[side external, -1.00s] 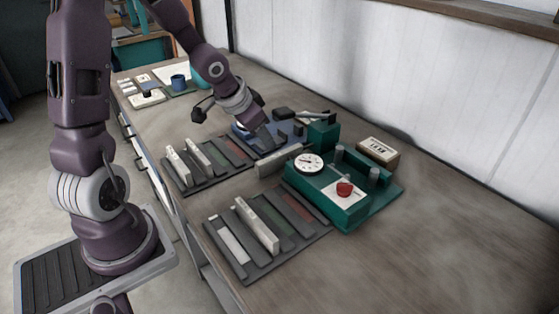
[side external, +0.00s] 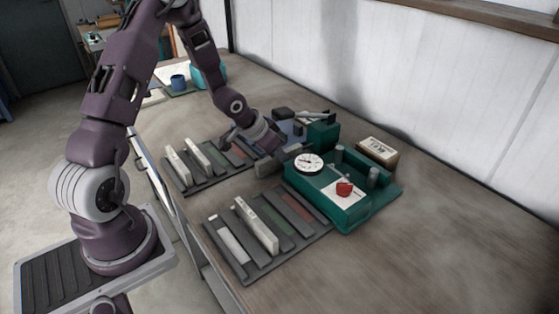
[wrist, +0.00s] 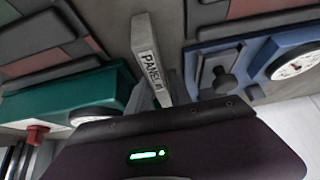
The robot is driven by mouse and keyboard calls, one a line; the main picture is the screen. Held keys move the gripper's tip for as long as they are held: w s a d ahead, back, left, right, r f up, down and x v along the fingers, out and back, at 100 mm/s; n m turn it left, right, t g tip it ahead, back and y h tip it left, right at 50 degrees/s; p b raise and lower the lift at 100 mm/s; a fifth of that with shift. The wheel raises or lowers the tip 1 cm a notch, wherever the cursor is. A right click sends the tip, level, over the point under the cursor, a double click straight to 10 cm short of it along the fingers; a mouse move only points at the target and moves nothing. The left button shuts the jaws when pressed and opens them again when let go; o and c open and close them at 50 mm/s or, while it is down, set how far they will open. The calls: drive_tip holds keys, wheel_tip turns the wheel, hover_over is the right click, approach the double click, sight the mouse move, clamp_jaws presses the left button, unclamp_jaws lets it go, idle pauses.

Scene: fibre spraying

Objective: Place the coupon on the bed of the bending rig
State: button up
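My gripper (side external: 270,166) is low over the bench, between the blue rig and the green rig. I cannot tell if the fingers are around this bar. The green rig (side external: 335,205) has a dial, posts and a red knob. The blue rig (wrist: 250,65), with its own dial, is partly hidden in the side view. Labels do not show which is the bending rig.
A near rack (side external: 245,265) holds a tall pale strip (side external: 256,225) and coloured slots. A far rack (side external: 205,178) holds two pale strips (side external: 178,165). A small labelled box (side external: 378,151) stands behind the green rig. The bench's right side is clear.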

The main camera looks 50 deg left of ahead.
clamp_jaws()
idle(1.1)
